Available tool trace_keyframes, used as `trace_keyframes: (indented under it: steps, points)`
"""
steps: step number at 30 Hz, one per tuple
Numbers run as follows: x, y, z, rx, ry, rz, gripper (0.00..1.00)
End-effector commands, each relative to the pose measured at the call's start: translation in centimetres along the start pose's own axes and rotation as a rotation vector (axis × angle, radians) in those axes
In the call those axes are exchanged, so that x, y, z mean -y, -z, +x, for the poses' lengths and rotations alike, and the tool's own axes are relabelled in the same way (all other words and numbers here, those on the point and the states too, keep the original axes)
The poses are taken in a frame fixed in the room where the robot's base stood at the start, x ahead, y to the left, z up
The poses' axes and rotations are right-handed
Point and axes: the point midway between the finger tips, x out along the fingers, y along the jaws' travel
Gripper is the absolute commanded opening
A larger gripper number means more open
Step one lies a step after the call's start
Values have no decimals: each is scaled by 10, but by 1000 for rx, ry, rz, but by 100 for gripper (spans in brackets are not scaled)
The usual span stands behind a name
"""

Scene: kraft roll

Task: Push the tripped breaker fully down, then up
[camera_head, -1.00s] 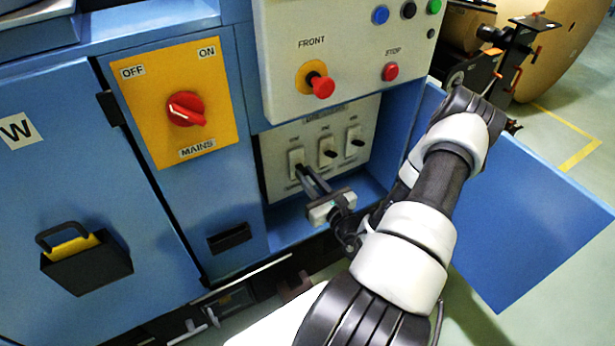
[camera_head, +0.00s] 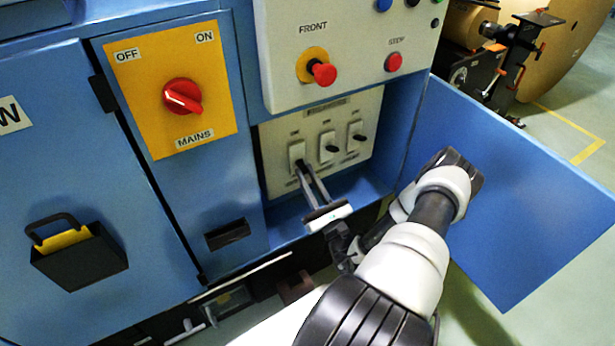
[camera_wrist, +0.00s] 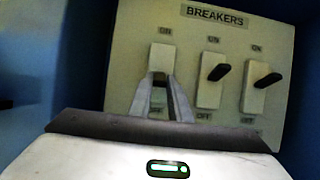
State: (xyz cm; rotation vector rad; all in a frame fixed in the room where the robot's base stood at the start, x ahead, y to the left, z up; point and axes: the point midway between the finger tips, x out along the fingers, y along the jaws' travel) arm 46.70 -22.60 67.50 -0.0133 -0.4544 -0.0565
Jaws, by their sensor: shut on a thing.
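The breaker panel (camera_head: 362,106) is recessed in the blue cabinet and carries three breakers in a row, marked ON above and OFF below. The left breaker (camera_wrist: 162,56) has my gripper (camera_wrist: 160,82) at its front, shut on its lever. The lever is mostly hidden between the fingertips, so its exact position is unclear. The head view also shows my gripper (camera_head: 301,170) reaching up to the left breaker (camera_head: 296,151). The middle breaker (camera_wrist: 209,92) and right breaker (camera_wrist: 255,100) have black levers standing out at about mid-height or a little above.
An open blue door (camera_head: 510,190) stands to the right of the recess, close to my arm. Above are a red FRONT knob (camera_head: 323,74) and a red STOP button (camera_head: 393,62). A red MAINS switch (camera_head: 183,97) on a yellow plate is at left.

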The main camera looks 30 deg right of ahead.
Motion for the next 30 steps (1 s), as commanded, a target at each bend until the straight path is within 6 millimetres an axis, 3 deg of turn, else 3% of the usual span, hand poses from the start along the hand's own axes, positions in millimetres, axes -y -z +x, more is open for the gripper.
trace_keyframes:
  steps: [2, 3, 6, 15, 19, 23, 30]
  points:
    - [0, 1, 0, -3, 0, 0, 0]
    - [0, 1, 0, -3, 0, 0, 20]
    - [0, 1, 0, -3, 0, 0, 36]
    - [0, 0, -1, -3, 0, 0, 36]
    - [1, 1, -11, -5, 2, -1, 36]
    - [0, 0, -34, -6, 3, 1, 36]
    - [0, 0, -94, -6, 4, 0, 36]
